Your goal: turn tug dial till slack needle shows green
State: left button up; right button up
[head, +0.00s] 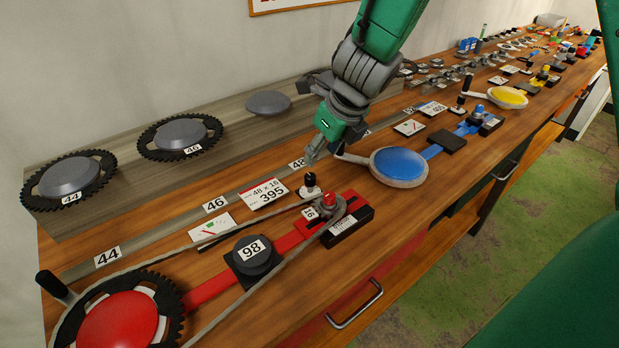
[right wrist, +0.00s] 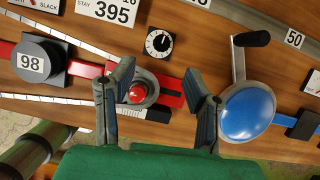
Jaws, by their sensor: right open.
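The tug dial (head: 310,184) is a small black knob on a white plate, beside the red tensioner. In the right wrist view the dial (right wrist: 159,43) shows a white pointer line and tick marks. The slack gauge (head: 212,228) is a white card with red and green marks, left of the dial; its needle reading is too small to tell. Part of the slack card (right wrist: 38,18) shows in the right wrist view's upper left. My right gripper (head: 316,152) is open and empty, above and just behind the dial; its fingers (right wrist: 160,88) are spread. My left gripper is not in view.
A red sprocket (head: 118,322) with a chain runs to the red tensioner (head: 329,206). A black 98 weight (head: 252,256) stands between them. A blue disc (head: 400,164) with a crank lies right of the dial. A 395 card (head: 264,193) lies behind.

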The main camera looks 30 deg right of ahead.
aim_at(310, 176)
jog(key=x, duration=0.5)
jog(key=b+x, duration=0.1)
jog(key=x, duration=0.3)
jog(key=shift+w+d+f, duration=0.15)
jog(key=shift+d+f, duration=0.05)
jog(key=shift+f, duration=0.15)
jog(key=shift+a, duration=0.1)
jog(key=shift+c, duration=0.8)
grip_shut()
